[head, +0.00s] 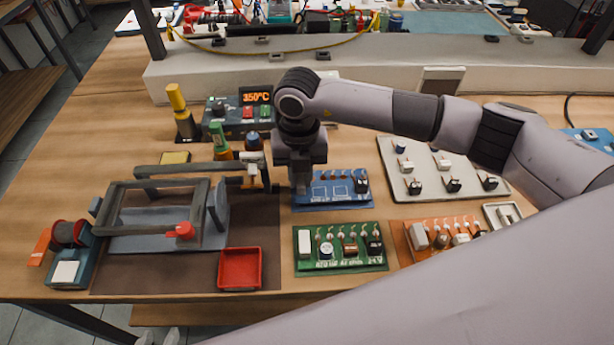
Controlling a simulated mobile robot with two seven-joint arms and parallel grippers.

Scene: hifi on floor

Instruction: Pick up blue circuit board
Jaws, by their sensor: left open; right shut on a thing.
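The blue circuit board (338,194) lies behind the green board, at or just above the wooden bench; I cannot tell if it is lifted. It carries several small parts, with a dark block at its right end. My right gripper (302,188) points down at its left end and is shut on that part of the board. The gripper hides the board's upper left corner.
A green board (340,262) and an orange board (412,255) lie in front. A grey frame fixture (120,240) and red tray (240,283) are on the left. A 350°C station (228,132) stands behind. A light component tray (430,198) is to the right.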

